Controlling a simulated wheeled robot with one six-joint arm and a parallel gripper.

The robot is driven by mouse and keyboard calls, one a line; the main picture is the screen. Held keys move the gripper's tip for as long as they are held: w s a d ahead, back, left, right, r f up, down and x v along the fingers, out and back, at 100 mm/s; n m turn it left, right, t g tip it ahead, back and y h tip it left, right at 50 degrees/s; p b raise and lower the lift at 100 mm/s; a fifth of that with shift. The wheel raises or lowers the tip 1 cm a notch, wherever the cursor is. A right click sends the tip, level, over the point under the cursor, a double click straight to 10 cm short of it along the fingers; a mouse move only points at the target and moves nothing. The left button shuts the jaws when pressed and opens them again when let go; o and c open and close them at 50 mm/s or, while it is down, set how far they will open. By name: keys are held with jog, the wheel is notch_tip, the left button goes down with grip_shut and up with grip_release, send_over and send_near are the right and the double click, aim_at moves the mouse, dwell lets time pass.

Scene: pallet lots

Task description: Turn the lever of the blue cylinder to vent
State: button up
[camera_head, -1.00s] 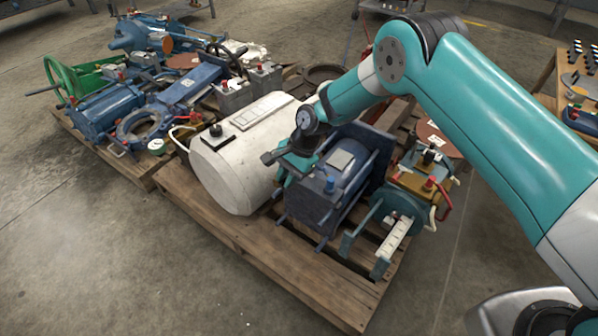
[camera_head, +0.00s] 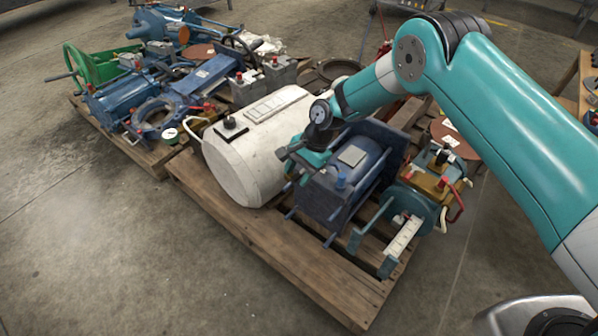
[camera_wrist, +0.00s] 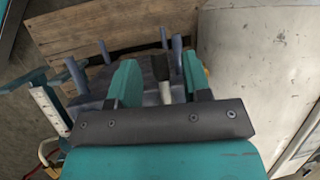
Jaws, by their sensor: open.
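The dark blue cylinder (camera_head: 347,170), with square end plates and rods, lies on the pallet between the white tank and a teal unit. My gripper (camera_head: 300,172) is low at its left end, beside the white tank. In the wrist view my gripper (camera_wrist: 160,68) is open, with its teal fingers pointing down over blue-grey metal and rods. A small black-ended part with a pale stem (camera_wrist: 166,94) stands between the fingers, apparently a lever. I cannot tell whether the fingers touch it or which way it is set. In the head view my wrist hides this spot.
The white tank (camera_head: 258,150) stands close on the left of my gripper. The teal unit (camera_head: 412,208) with a white strip and red handle is on the right. The wooden pallet (camera_head: 270,238) holds them. More blue machinery (camera_head: 125,98) is at the back left. Open floor lies in front.

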jog(key=p+v, duration=0.4)
jog(key=v, duration=1.3)
jog(key=shift+r+p, duration=0.2)
jog(key=shift+p, duration=0.1)
jog(key=shift+d, duration=0.1)
jog(key=s+d+r+n+t, duration=0.1)
jog(key=s+d+r+n, duration=0.1)
jog(key=s+r+n, duration=0.5)
jog(key=s+d+r, duration=0.1)
jog(key=s+r, duration=0.4)
jog(key=r, duration=0.6)
jog(key=s+d+r+n, duration=0.2)
jog(key=s+n, duration=0.1)
jog(key=s, duration=0.4)
jog(key=s+d+r+n+t, duration=0.1)
jog(key=s+d+n, duration=0.1)
jog(key=s, duration=0.4)
jog(key=s+d+r+n, duration=0.2)
jog(key=s+d+n, duration=0.1)
jog(key=s, duration=0.4)
notch_tip(320, 180, up, 27)
jog(key=p, duration=2.7)
jog(key=shift+a+f+m, duration=0.2)
jog(key=shift+f+m, duration=0.05)
jog(key=shift+m, duration=0.05)
